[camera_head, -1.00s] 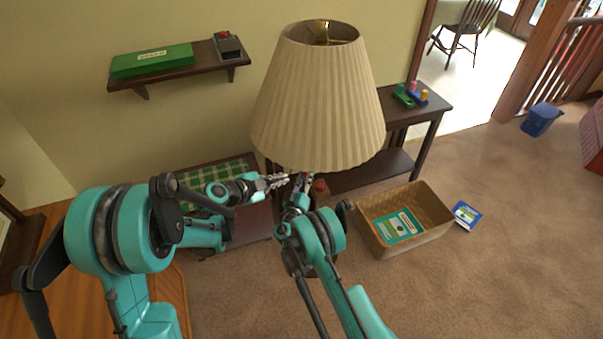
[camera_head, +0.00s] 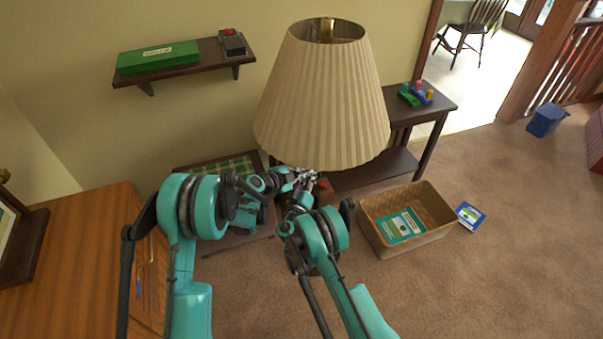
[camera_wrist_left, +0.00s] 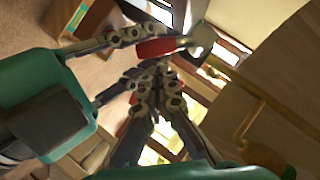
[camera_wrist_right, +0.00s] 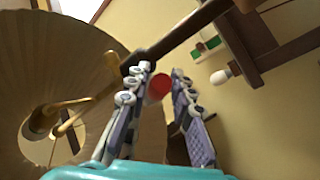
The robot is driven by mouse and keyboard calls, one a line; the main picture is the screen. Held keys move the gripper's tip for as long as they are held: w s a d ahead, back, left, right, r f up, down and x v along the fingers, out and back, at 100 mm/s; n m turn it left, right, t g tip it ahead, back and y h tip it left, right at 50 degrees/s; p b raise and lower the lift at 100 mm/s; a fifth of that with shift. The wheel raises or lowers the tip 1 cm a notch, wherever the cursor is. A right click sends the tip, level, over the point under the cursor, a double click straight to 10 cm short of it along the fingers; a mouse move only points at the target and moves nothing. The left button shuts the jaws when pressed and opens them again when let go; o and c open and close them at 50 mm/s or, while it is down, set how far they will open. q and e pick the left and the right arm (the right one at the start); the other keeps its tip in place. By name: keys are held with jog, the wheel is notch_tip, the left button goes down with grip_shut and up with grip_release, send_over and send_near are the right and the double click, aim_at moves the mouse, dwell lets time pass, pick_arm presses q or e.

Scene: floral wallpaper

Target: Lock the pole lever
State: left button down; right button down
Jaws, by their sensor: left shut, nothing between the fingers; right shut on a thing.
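The floor lamp (camera_head: 322,100) stands in the middle of the head view, and its shade hides the upper pole. A red lever piece (camera_wrist_right: 157,87) shows between the fingers of my right gripper (camera_wrist_right: 157,75) in the right wrist view. It also shows in the left wrist view (camera_wrist_left: 158,47), beside a pale round knob. My right gripper is shut on this red piece under the shade. My left gripper (camera_wrist_left: 157,72) is shut and empty, with its fingertips close to the red piece and my right fingers. Whether they touch cannot be told.
A wicker basket (camera_head: 440,226) with a book and a blue book (camera_head: 470,215) lie on the carpet to the right. A dark side table (camera_head: 440,105) stands behind the lamp. A wall shelf (camera_head: 190,72) holds a green box. A wooden cabinet (camera_head: 80,240) is at the left.

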pick_arm(q)
jog(key=shift+w+f, duration=0.4)
jog(key=shift+w+a+f, duration=0.1)
jog(key=shift+w+f, duration=0.25)
jog(key=shift+f, duration=0.15)
pick_arm(e)
jog(key=shift+r, duration=0.15)
jog(key=c, duration=1.3)
grip_release()
pick_arm(q)
jog(key=shift+w+f, duration=0.1)
